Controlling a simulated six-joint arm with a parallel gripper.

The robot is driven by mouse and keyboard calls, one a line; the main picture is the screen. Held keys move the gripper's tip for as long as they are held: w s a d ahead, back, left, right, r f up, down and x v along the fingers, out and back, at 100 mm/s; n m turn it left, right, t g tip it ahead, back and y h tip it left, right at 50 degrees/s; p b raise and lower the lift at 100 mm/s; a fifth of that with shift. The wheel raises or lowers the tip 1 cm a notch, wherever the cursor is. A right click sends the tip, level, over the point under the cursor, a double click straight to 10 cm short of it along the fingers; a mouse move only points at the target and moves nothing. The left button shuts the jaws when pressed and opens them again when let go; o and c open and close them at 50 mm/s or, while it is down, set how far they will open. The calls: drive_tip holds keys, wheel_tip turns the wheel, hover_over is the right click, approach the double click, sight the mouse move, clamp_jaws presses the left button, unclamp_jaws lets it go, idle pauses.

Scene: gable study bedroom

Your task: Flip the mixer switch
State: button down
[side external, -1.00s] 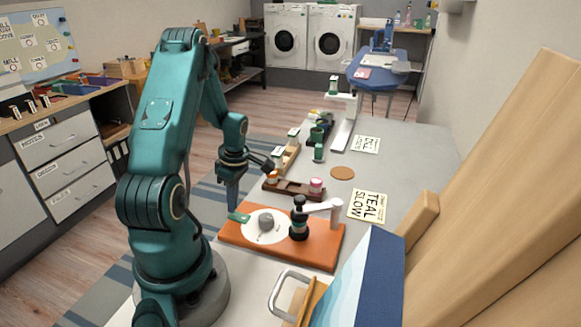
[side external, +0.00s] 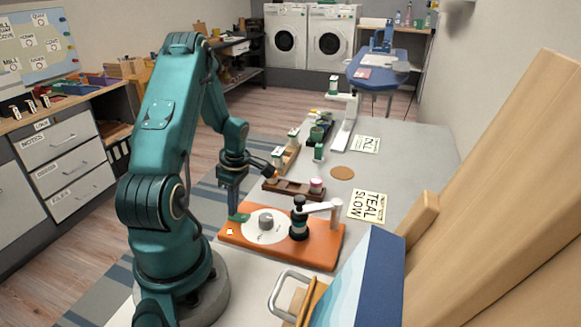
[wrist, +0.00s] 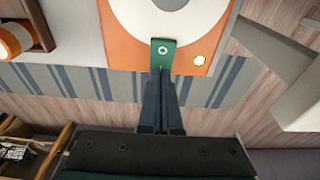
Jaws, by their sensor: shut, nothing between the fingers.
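The mixer has an orange base (side external: 315,249) with a white disc (side external: 252,236), a grey round piece (side external: 266,222) on it and a black-and-white post (side external: 299,222). A green switch tab (side external: 239,217) sits at the base's left edge. It also shows in the wrist view (wrist: 163,53) with a white ring mark. A bright white lamp (side external: 229,231) glows beside the tab, also in the wrist view (wrist: 199,60). My gripper (side external: 233,211) is shut and empty, pointing down with its tips at the tab. In the wrist view the fingertips (wrist: 162,76) appear to touch its near end.
A brown tray (side external: 290,190) with small jars lies behind the base. A blue board (side external: 362,280) and a metal handle (side external: 282,287) stand in front. The table is clear around the brown round mat (side external: 342,173).

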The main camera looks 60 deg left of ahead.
wheel_tip(320, 180, up, 7)
idle(0.8)
drive_tip(key=w+d+r+m+t+y, duration=0.2)
drive_tip(key=w+d+r+m+t, duration=0.3)
drive_tip(key=w+d+r+m, duration=0.65)
drive_tip(key=s+d+r+m+t+h, duration=0.1)
drive_tip(key=s+d+r+m, duration=0.1)
drive_tip(key=s+d+m, duration=0.3)
drive_tip(key=s+d+r+m+h, duration=0.2)
drive_tip(key=s+d+m, duration=0.3)
drive_tip(key=d+m, duration=0.5)
drive_tip(key=shift+s+d+t, duration=0.2)
drive_tip(key=shift+d+t, duration=0.2)
drive_tip(key=shift+d, duration=0.2)
